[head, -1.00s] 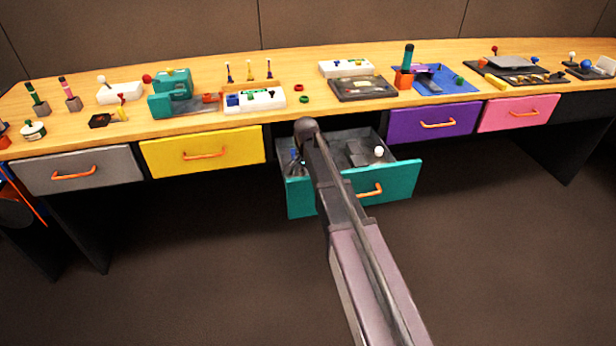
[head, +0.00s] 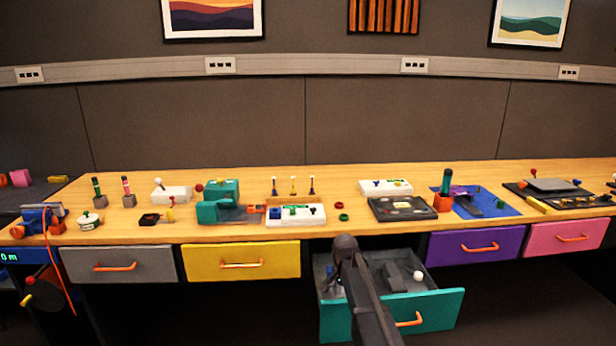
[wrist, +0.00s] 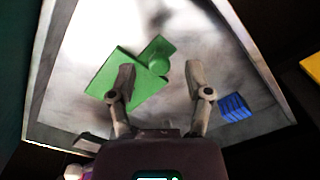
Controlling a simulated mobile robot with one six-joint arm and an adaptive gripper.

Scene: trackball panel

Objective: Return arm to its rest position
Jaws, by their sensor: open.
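My gripper (wrist: 160,85) is open and empty in the wrist view, its two fingers apart. Between and beyond the fingers lies a green block with a round knob (wrist: 128,80), on the pale floor of a tray-like space (wrist: 75,50). The left fingertip overlaps the block in the picture; I cannot tell whether it touches. In the head view my arm reaches to the open teal drawer (head: 447,305), and my gripper is mostly hidden there behind the arm.
A blue ribbed block (wrist: 235,107) lies right of the fingers. The teal drawer holds a white ball (head: 418,275) and stands out between the yellow drawer (head: 242,263) and purple drawer (head: 462,244). The desk top (head: 370,228) above carries several devices.

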